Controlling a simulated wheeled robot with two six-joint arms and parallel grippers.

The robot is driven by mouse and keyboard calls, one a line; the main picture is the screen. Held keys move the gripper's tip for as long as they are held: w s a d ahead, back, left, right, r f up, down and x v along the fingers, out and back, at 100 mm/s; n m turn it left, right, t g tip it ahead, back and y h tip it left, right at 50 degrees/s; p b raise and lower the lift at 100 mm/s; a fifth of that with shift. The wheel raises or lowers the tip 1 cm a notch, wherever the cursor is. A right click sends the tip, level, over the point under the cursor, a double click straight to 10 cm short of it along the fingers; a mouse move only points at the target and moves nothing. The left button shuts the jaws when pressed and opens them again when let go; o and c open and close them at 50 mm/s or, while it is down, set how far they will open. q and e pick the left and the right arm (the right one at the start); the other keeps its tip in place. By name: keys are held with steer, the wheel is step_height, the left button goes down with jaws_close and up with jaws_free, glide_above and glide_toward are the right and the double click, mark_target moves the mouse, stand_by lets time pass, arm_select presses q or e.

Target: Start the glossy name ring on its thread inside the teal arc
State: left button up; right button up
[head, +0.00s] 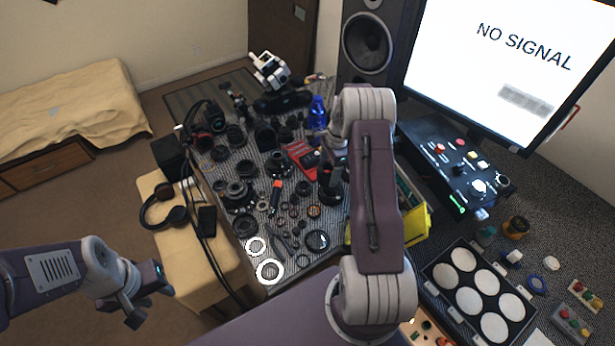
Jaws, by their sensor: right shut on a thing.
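My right gripper (334,164) points down over the right part of the bench, below my bent forearm. It is shut on a small dark thing, mostly hidden by the jaws, and I cannot tell if that is the glossy name ring. A black lens barrel (330,193) stands upright directly under it. Whether the held thing touches the barrel is not clear. I cannot make out the teal arc or a thread at this size. My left gripper (148,295) is at the lower left, off the bench, with its fingers apart and nothing between them.
The grey ribbed mat (240,158) is crowded with lens parts and rings. A red tray (301,158) and a blue bottle (317,113) are near the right gripper. A yellow bin (418,229) and a black case of white discs (525,304) are at right.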

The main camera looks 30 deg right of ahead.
steer(key=shift+d+f+m, duration=0.15)
steer(key=shift+d+m, duration=0.25)
steer(key=shift+d, duration=0.15)
steer(key=shift+d+f+m, duration=0.15)
steer(key=shift+d+m, duration=0.25)
steer(key=shift+d, duration=0.15)
steer(key=shift+f, duration=0.1)
steer(key=shift+f, duration=0.1)
step_height(320, 180, down, 4)
steer(key=b, duration=0.3)
steer(key=shift+s+r, duration=0.1)
steer(key=shift+r, duration=0.15)
steer(key=shift+f+b, duration=0.6)
steer(key=shift+f, duration=0.65)
steer(key=shift+a+f+p, duration=0.1)
steer(key=shift+p, duration=0.3)
steer(key=shift+f, duration=0.4)
